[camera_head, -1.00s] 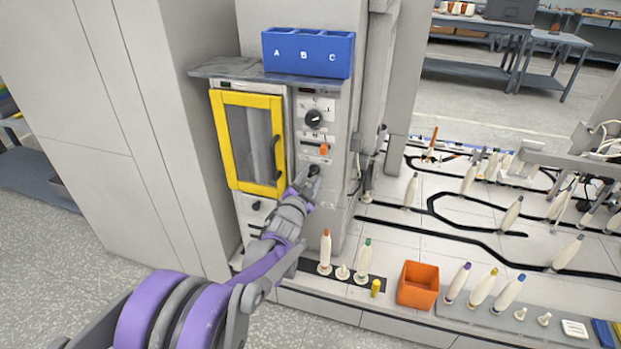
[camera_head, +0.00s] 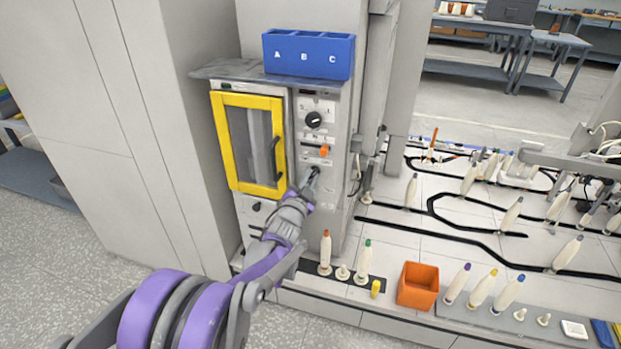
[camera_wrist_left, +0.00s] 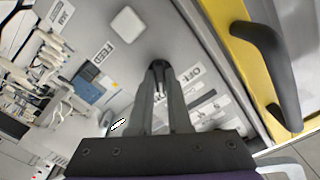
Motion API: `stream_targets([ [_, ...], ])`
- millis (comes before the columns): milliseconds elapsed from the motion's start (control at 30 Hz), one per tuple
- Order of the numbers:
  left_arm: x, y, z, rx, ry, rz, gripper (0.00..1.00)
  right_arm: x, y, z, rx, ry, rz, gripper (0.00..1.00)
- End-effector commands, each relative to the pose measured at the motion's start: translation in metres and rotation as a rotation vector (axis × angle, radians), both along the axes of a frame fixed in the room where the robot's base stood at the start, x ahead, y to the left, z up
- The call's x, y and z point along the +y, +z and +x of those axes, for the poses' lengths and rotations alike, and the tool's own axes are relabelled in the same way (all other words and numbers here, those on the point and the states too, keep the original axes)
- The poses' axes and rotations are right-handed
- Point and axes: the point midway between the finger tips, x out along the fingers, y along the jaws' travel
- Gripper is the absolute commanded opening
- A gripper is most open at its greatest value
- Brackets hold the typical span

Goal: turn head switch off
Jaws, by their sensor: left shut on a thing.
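The head switch is a small dark knob on the grey control panel (camera_head: 336,135), below an orange knob (camera_head: 324,151). My left gripper (camera_head: 314,174) reaches up to it from below left and mostly hides it in the head view. In the left wrist view the switch (camera_wrist_left: 158,65) shows dark between the fingertips of my left gripper (camera_wrist_left: 158,75), which are shut on it. The exact angle of the switch is hard to tell. My right gripper is not in view.
A larger black dial (camera_head: 314,119) is higher on the panel. A yellow-framed door (camera_head: 232,187) with a dark handle stands just left of the panel. A blue A-B-C bin (camera_head: 308,54) sits on the shelf above. Bobbins and an orange box (camera_head: 418,286) stand lower right.

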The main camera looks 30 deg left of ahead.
Motion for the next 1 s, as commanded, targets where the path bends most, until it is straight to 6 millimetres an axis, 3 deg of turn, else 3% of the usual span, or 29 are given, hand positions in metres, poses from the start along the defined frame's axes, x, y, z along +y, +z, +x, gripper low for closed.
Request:
stream_targets([
  [1000,-0.001,0.001,0.000,-0.213,0.000,-0.885,0.00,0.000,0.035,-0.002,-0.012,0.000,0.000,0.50],
])
